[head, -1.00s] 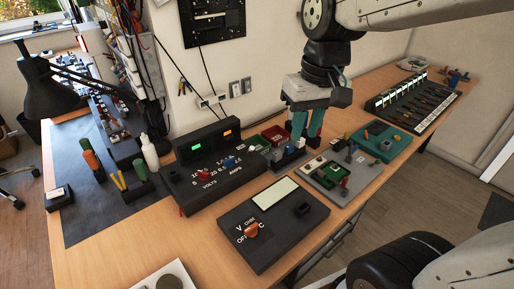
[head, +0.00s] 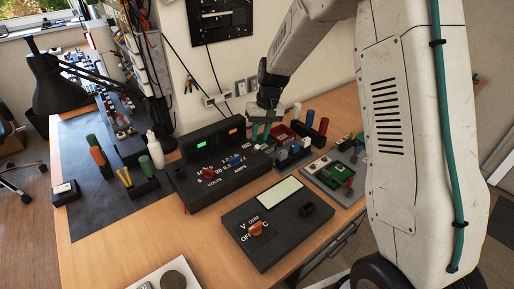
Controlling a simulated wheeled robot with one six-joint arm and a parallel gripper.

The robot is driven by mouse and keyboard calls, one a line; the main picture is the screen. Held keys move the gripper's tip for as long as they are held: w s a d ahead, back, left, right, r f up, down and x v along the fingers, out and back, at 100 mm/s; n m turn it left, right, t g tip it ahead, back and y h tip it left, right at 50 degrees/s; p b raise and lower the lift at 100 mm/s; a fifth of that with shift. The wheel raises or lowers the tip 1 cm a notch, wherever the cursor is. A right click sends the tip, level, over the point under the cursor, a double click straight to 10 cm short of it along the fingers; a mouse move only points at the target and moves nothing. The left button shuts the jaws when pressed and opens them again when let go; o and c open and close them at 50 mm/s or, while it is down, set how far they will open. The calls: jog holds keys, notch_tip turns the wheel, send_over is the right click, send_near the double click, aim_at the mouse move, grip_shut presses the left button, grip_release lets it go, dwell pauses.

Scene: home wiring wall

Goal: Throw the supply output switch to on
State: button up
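The bench supply (head: 190,178) is a black box with a sloped front, in the middle of the head view. It has a lit green display (head: 201,143) and a lit orange display (head: 231,131). A red knob (head: 209,172) sits by the VOLTS label and a blue knob (head: 235,160) by the AMPS label. I cannot clearly make out the output switch; the supply's right end is small and crowded by my gripper.
A black meter (head: 277,222) with an orange dial lies in front of the supply. A white bottle (head: 155,150) and black lamp (head: 58,90) are at left.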

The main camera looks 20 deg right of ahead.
aim_at(257, 146)
jog(key=f, duration=0.3)
jog(key=a+f, duration=0.1)
jog(key=f, duration=0.2)
grip_shut()
jog(key=shift+a+r, duration=0.1)
jog(key=shift+w+a+r+g+h, duration=0.15)
jog(key=shift+w+g+h, duration=0.3)
jog(key=shift+g, duration=0.75)
jog(key=shift+w+a+r+m+g+h, duration=0.15)
jog(key=shift+w+g+h, duration=0.15)
jog(key=shift+g, duration=0.55)
jog(key=shift+w+f+m+g+h, duration=0.15)
jog(key=shift+w+g, duration=0.2)
jog(key=shift+g, duration=0.5)
jog(key=shift+r, duration=0.1)
grip_release()
